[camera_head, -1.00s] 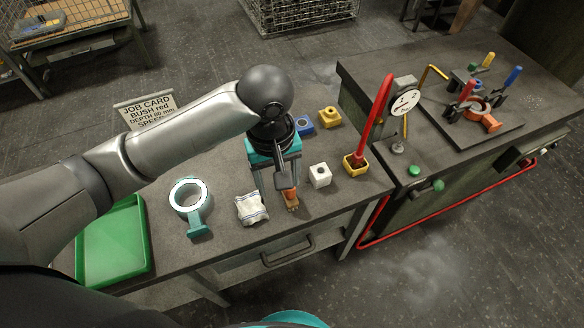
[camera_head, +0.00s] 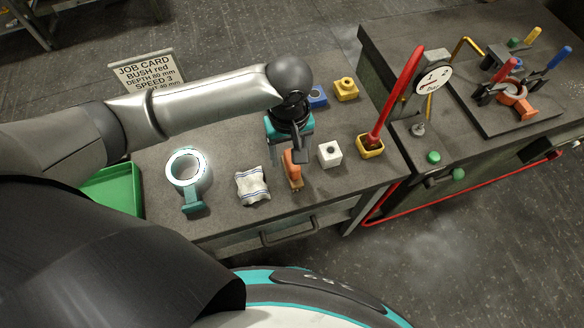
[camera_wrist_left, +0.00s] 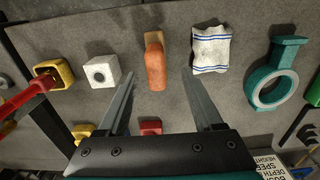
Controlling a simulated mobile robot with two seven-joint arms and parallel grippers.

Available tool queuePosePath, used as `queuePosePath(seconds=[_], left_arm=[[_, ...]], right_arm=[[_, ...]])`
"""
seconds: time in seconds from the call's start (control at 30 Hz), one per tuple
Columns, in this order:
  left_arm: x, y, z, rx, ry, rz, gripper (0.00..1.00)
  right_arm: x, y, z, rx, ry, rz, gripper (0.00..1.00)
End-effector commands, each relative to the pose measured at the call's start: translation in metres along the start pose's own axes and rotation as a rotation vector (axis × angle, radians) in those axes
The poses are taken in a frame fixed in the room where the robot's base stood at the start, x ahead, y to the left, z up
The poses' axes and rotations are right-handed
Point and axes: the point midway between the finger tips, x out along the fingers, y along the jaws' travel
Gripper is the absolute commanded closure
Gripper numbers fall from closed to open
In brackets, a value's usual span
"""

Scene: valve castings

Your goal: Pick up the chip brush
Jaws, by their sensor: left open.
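The chip brush (camera_head: 291,168) has an orange handle and a short brown end. It lies on the grey bench between a folded white cloth (camera_head: 251,186) and a white block (camera_head: 329,154). My left gripper (camera_head: 296,156) is over the handle's far end in the head view and partly hides it. In the left wrist view, the brush (camera_wrist_left: 155,66) shows between and beyond the tips of the open, empty fingers (camera_wrist_left: 159,76). I see no contact with the brush. My right gripper is not in view.
A teal ring casting (camera_head: 191,197) and a green tray (camera_head: 117,188) are to the left. A yellow block (camera_head: 370,147) with a tall red handle stands right of the white block. A red part (camera_wrist_left: 150,127) lies behind the fingers in the wrist view. A job card (camera_head: 147,73) stands behind.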

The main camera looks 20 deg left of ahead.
Motion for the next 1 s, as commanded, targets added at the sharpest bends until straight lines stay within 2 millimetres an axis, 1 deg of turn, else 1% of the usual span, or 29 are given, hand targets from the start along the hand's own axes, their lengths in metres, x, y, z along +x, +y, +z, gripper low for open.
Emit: queuePosePath(seconds=[0.07,0.2,0.3,0.43,0.63,0.67,1.0], left_arm=[[0.009,0.001,0.0,0.001,0.0,-0.001,0.32],[0.032,0.005,0.001,0.001,0.0,-0.002,0.32],[0.045,0.004,0.001,0.0,0.001,-0.002,0.32],[0.051,0.005,0.001,0.001,0.001,0.0,0.32],[0.051,0.005,0.001,0.002,0.001,0.001,0.32],[0.051,0.005,0.001,0.002,0.001,0.001,0.35],[0.05,0.005,0.001,0.002,0.001,0.0,0.73]], right_arm=[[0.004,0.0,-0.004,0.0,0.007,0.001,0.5],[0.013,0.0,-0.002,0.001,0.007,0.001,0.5],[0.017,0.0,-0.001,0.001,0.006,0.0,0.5],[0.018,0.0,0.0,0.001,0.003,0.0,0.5],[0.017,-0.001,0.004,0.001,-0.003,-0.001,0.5],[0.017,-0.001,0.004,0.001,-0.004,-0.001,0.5],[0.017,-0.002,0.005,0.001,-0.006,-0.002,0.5]])
